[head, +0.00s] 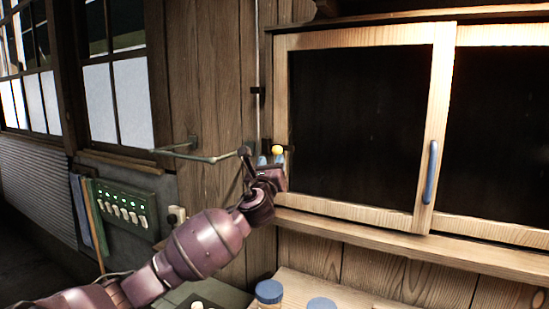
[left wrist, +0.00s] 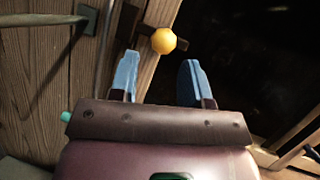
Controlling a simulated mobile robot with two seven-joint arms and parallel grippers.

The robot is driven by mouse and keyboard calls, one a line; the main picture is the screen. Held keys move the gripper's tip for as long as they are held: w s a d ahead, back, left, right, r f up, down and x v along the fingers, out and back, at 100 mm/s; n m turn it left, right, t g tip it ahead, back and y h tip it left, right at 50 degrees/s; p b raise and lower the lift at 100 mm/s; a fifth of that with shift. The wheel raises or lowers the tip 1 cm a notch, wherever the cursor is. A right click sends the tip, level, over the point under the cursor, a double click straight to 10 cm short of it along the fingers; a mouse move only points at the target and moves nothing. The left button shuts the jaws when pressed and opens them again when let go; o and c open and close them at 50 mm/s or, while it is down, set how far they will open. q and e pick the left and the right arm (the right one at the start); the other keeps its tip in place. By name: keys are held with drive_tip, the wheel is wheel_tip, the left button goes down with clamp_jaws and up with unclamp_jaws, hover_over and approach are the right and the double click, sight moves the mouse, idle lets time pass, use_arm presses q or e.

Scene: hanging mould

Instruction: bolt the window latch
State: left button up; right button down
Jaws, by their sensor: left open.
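The window latch shows as a yellow ball knob (head: 278,150) at the left edge of the wooden window frame (head: 355,40). In the left wrist view the knob (left wrist: 164,41) stands out in front of the frame, with a dark bracket (left wrist: 128,22) beside it. My left gripper (head: 270,160) is at the latch, its blue fingers just below the knob. In the left wrist view the fingers (left wrist: 158,72) are spread, and the knob appears just beyond their tips and between them. Nothing is held. Contact with the knob cannot be told. My right gripper is not in view.
A metal rail (head: 228,158) juts from the wall left of the gripper. A blue handle (head: 430,172) is on the window panel. A green switch panel (head: 125,205) is at left.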

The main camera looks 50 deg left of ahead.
use_arm(q)
drive_tip(key=shift+v, duration=2.2)
